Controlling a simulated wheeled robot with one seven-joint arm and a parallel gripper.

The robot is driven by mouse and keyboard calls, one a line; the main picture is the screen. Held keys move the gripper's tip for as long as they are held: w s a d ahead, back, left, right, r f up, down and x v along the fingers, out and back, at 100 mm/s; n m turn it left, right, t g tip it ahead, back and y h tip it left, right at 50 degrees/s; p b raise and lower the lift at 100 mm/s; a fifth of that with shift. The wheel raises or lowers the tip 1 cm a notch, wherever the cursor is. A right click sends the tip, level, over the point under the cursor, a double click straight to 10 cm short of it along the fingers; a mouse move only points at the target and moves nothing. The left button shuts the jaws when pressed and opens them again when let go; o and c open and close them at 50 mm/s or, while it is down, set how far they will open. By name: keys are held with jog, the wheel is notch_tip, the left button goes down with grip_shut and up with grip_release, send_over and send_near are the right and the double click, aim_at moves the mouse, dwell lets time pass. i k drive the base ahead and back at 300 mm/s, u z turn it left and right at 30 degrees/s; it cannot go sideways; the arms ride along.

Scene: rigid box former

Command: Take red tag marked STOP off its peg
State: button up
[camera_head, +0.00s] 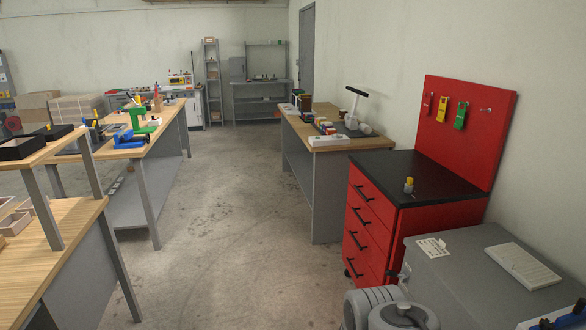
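A small red tag (428,103) hangs at the left of a row on the upright red board (467,160) at the right. It is red on red, and its lettering is too small to read. A yellow tag (442,107) hangs just right of it, then a green tag (461,115). A bare peg (486,111) sticks out farther right. My gripper is not in view. Grey rounded parts at the bottom edge look like my arm, well below and apart from the tags.
The board stands behind a red drawer cabinet (372,226) with a black top, which bears a small yellow-topped item (408,185). A grey cabinet (455,272) is nearer, at bottom right. Workbenches stand left (60,229) and centre (327,187). The floor (225,225) between is clear.

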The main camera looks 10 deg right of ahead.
aim_at(425, 111)
jog(key=i, duration=4.05)
jog(key=z, duration=0.05)
